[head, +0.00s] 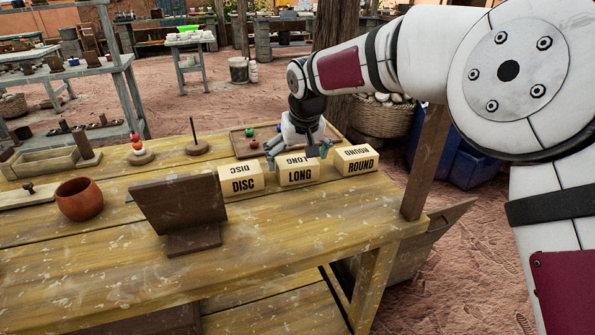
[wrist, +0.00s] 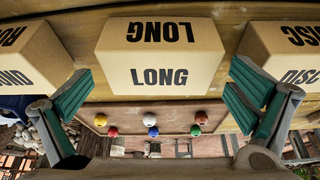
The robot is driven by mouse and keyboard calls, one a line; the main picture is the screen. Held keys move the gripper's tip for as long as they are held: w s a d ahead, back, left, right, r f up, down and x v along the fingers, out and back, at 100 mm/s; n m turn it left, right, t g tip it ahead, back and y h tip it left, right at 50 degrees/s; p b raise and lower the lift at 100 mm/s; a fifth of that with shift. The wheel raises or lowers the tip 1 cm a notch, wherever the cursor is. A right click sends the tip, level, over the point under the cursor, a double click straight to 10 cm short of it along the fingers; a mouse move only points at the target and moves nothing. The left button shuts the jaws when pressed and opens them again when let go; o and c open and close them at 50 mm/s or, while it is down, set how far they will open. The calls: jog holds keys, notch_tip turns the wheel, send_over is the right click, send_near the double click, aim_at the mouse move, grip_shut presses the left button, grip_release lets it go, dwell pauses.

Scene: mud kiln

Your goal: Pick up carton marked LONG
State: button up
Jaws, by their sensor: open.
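The carton marked LONG (head: 299,172) is a tan box on the wooden table, between the carton marked DISC (head: 241,180) on its left and the carton marked ROUND (head: 357,160) on its right. In the wrist view the LONG carton (wrist: 160,60) fills the upper middle. My gripper (head: 300,152) is just behind and above the LONG carton in the head view. In the wrist view my gripper (wrist: 160,100) is open and empty, with green-padded fingers to the left and right of the LONG carton's lower part. I cannot tell whether they touch any carton.
A tray (head: 240,146) with several coloured balls lies behind the cartons. A dark brown stand (head: 181,212) and a clay pot (head: 79,199) are to the left. A peg on a round base (head: 196,147) stands farther back. The table's front right is clear.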

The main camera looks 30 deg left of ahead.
jog(key=shift+x, duration=0.75)
jog(key=c, duration=1.3)
jog(key=shift+r, duration=0.15)
